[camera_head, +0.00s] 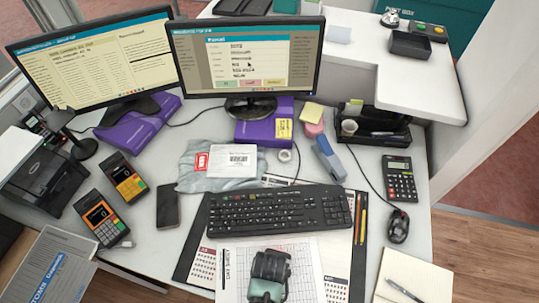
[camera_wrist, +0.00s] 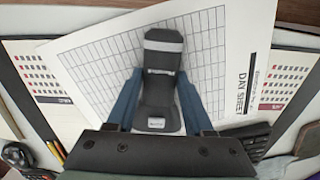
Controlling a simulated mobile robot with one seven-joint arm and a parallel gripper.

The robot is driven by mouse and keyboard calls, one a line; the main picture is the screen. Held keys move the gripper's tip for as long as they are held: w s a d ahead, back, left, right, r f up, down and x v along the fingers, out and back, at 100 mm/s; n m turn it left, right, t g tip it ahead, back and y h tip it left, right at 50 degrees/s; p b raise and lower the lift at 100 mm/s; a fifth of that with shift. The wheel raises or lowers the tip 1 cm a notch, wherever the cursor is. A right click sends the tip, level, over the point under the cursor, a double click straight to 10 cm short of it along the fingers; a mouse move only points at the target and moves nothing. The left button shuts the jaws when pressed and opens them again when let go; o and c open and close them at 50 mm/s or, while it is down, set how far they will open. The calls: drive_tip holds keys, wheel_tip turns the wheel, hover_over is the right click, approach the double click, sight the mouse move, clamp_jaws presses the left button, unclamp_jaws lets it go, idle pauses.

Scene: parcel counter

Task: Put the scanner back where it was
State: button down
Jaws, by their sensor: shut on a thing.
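The scanner (camera_wrist: 160,75) is black with grey bands. In the wrist view it is between the two blue fingers of my gripper (camera_wrist: 158,78), which is shut on it. The printed day sheet (camera_wrist: 100,55) is behind it; I cannot tell whether the scanner touches the sheet. In the head view my gripper (camera_head: 270,266) is a dark shape with a teal part, over the day sheet (camera_head: 235,262) at the bottom middle. The scanner cannot be made out clearly there.
The keyboard (camera_head: 280,209) lies just behind the sheet. A grey parcel (camera_head: 195,178) and two monitors (camera_head: 246,60) stand farther back.

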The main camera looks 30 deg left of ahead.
drive_tip(key=shift+f, duration=0.15)
drive_tip(key=shift+c, duration=1.4)
unclamp_jaws()
